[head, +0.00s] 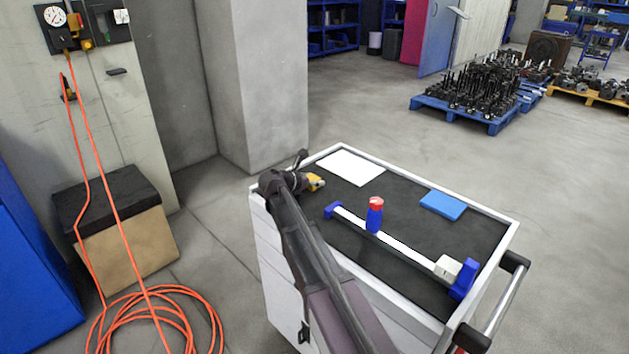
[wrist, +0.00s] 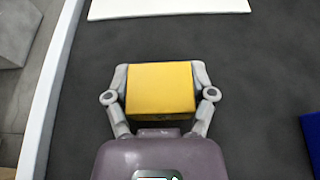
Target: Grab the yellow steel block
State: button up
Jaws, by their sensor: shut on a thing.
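The yellow steel block (wrist: 160,90) sits between the two fingers of my gripper (wrist: 160,92) in the wrist view, with a finger against its left and right sides. My gripper is shut on it. In the head view the yellow block (head: 315,182) shows beside my gripper (head: 311,182) at the left end of the cart top, partly hidden by my wrist. I cannot tell whether the block rests on the cart's dark mat or is just above it.
The white cart (head: 508,232) has a raised rim.

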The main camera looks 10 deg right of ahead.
aim_at(314, 176)
jog(key=shift+r, duration=0.2)
notch_tip(314, 176, up, 4)
jog(key=p, duration=0.4)
jog(key=shift+f, duration=0.15)
jog(key=s+a, duration=0.3)
jog(key=s, duration=0.1)
jog(key=s+a, duration=0.3)
jog(key=s, duration=0.1)
jog(key=s+a, duration=0.3)
jog(key=s, duration=0.1)
jog(key=shift+s+a+r+p, duration=0.25)
jog(key=shift+s+r+p, duration=0.1)
jog(key=shift+r, duration=0.05)
